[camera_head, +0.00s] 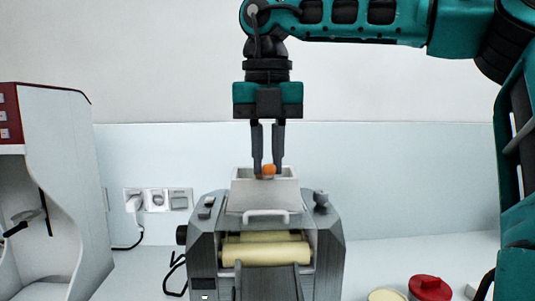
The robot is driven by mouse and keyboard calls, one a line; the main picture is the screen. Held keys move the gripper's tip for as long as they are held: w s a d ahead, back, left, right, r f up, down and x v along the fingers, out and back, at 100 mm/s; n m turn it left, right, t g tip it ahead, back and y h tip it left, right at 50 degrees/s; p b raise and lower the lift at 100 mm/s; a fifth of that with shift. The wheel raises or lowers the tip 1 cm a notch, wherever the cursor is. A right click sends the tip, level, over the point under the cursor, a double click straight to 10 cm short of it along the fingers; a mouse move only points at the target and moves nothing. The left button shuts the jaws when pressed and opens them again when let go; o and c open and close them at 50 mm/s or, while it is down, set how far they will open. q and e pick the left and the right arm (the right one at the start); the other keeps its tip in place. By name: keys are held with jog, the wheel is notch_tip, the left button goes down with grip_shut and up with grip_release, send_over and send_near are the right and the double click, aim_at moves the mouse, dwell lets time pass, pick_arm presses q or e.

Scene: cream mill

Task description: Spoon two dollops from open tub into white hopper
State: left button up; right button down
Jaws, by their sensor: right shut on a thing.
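My right gripper (267,172) points straight down at the white hopper (288,192) on top of the grey mill. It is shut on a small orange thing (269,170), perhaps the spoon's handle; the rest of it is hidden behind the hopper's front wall. The fingertips are at about the height of the hopper's rim. What lies inside the hopper cannot be seen. A round cream-coloured top (387,296), perhaps the open tub, is cut off by the bottom edge. My left gripper is out of view.
The mill (328,235) has cream rollers (266,252) in front. A red-lidded tub (430,286) stands at the lower right. A white machine with a red panel (60,180) is at the left. Wall sockets (157,200) with a plugged cable are behind.

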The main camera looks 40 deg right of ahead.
jog(key=shift+r, duration=3)
